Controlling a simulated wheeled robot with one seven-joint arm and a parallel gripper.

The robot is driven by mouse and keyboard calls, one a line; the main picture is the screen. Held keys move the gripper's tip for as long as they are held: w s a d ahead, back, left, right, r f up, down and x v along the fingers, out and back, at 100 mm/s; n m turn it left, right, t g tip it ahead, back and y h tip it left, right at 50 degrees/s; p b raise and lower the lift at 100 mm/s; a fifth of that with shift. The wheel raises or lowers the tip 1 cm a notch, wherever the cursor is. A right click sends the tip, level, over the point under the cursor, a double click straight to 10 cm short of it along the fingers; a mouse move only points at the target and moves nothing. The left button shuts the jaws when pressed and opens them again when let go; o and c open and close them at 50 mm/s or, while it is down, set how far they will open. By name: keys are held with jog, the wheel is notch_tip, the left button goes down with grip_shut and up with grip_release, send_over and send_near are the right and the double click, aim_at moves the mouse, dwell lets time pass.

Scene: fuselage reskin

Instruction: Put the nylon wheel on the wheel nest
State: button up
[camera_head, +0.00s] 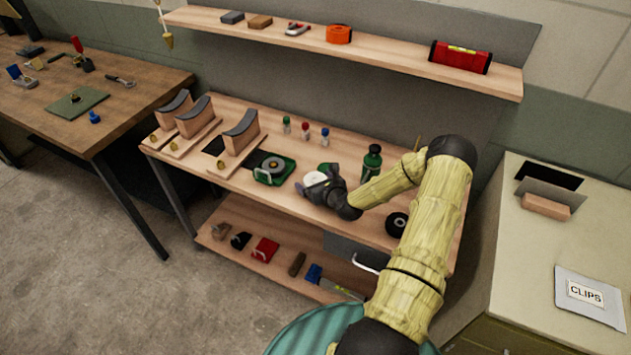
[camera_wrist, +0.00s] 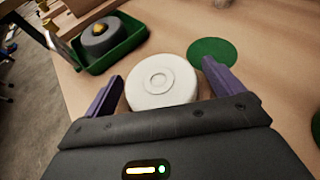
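The nylon wheel is a white disc with a raised hub ring (camera_wrist: 160,82), lying flat in the wrist view; its pale top also shows in the head view (camera_head: 314,178). My gripper (camera_wrist: 163,78) is open, with its purple fingers on either side of the wheel and narrow gaps visible at both sides. In the head view my gripper (camera_head: 322,187) is low over the bench and partly covers the wheel. A green tray (camera_wrist: 118,55) holds a grey wheel with a brass-coloured centre; it also shows in the head view (camera_head: 258,177). I cannot tell whether this is the wheel nest.
A flat green disc (camera_wrist: 212,51) lies right of the wheel. A dark green bottle (camera_head: 372,163) and a black wheel (camera_head: 397,224) stand right of my gripper. Curved-top wooden blocks (camera_head: 241,130) stand left on the bench. A shelf (camera_head: 350,55) runs above.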

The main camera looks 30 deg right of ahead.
jog(key=shift+s+r, duration=0.15)
jog(key=v, duration=1.1)
jog(key=shift+s+r+b, duration=0.1)
jog(key=shift+s+b, duration=0.3)
